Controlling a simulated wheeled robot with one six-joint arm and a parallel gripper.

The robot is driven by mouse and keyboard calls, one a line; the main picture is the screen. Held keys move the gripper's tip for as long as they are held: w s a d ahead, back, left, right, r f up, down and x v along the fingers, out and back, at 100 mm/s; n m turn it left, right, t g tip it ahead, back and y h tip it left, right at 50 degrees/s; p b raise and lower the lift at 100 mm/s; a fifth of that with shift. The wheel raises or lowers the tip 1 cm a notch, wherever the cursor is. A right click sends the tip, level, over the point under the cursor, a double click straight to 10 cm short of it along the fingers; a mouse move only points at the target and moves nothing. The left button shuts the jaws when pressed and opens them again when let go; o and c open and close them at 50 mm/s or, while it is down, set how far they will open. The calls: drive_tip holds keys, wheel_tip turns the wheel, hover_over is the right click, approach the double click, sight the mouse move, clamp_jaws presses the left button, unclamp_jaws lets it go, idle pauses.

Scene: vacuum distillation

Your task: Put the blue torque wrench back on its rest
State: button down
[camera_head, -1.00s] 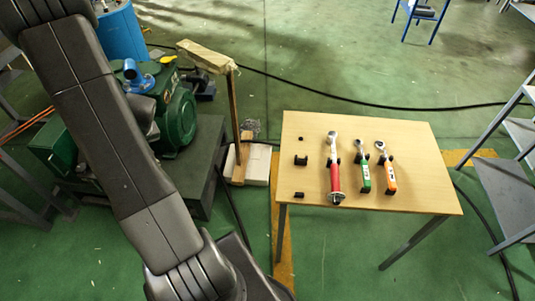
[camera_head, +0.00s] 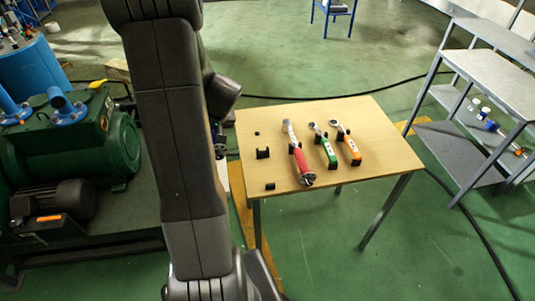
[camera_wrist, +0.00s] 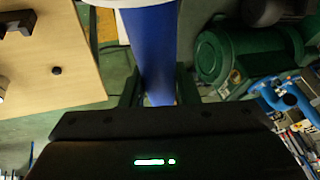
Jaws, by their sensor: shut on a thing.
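The blue torque wrench (camera_wrist: 155,45) shows in the wrist view as a thick blue handle with a pale band at the top edge. My gripper (camera_wrist: 159,90) is shut on it, one finger on each side; the rest of the wrench is out of view. In the head view my arm hides the gripper and wrench. The empty rest (camera_head: 262,153) is a black notched holder at the left of the wooden table (camera_head: 385,135), with a small black peg (camera_head: 257,133) behind and a black block (camera_head: 270,186) in front. Part of the rest (camera_wrist: 15,22) shows in the wrist view.
A red wrench (camera_head: 298,160), a green wrench (camera_head: 326,150) and an orange wrench (camera_head: 349,147) lie on holders right of the empty rest. A green pump (camera_head: 85,140) stands left of my arm. Grey shelves (camera_head: 490,65) stand right of the table.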

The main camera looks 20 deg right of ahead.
drive_tip(key=s+d+f+m+b, duration=0.1)
drive_tip(key=s+d+b, duration=0.3)
drive_tip(key=d, duration=0.3)
drive_tip(key=s+d+f+m+h+b, duration=0.1)
drive_tip(key=s+d+f+b, duration=0.1)
drive_tip(key=s+d+b, duration=0.2)
drive_tip(key=d+b, duration=0.2)
drive_tip(key=d, duration=0.2)
drive_tip(key=shift+s+f, duration=0.15)
drive_tip(key=shift+s, duration=0.1)
drive_tip(key=shift+s+f+b, duration=0.1)
drive_tip(key=shift+f+b, duration=0.1)
drive_tip(key=shift+b, duration=0.35)
drive_tip(key=shift+f+b, duration=2.4)
drive_tip(key=shift+f, duration=0.4)
drive_tip(key=shift+f+b, duration=1.55)
drive_tip(key=shift+b, duration=0.15)
drive_tip(key=c, duration=1)
unclamp_jaws()
drive_tip(key=shift+c, duration=0.2)
drive_tip(key=shift+s+f, duration=0.1)
drive_tip(key=shift+f, duration=0.05)
